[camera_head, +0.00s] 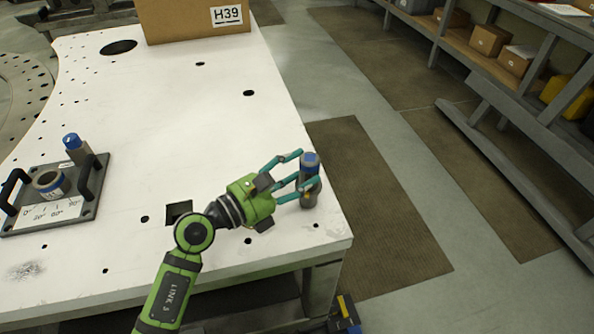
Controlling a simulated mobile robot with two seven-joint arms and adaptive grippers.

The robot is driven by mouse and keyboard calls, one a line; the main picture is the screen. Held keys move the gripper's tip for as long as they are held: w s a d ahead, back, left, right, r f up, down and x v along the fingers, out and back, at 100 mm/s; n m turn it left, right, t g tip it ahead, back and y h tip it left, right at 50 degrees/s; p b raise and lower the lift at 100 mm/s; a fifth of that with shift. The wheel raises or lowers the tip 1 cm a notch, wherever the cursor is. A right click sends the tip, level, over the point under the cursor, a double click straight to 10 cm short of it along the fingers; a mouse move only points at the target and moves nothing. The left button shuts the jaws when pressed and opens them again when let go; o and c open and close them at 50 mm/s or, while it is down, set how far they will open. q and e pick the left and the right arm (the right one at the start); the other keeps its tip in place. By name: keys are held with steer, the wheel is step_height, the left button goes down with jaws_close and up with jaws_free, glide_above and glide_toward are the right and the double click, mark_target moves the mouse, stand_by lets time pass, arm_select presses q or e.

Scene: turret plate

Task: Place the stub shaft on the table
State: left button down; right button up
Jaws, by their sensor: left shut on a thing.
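The stub shaft (309,164), a dark grey cylinder with a blue top, stands roughly upright near the right edge of the white table (190,110). My left gripper (302,178), with a green body and teal fingers, reaches it from the left and is shut on it. The fingers hide part of its side. Its lower end is at or just above the table top; I cannot tell whether it touches. A similar blue-topped cylinder (76,146) stands at the back of the turret plate (88,190) on the left. My right gripper is not in view.
A cardboard box (180,20) marked H39 stands at the table's far end. The table has several holes, including a square one (178,208). The table's middle is clear.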

arm_select(q)
steer(key=c, duration=0.8)
jaws_free()
steer(key=shift+f, duration=0.1)
steer(key=o, duration=0.4)
steer(key=shift+s, duration=0.1)
steer(key=shift+c, duration=0.2)
steer(key=b+v, duration=0.3)
steer(key=v, duration=0.9)
steer(key=shift+r+b, duration=0.2)
steer(key=shift+b, duration=0.2)
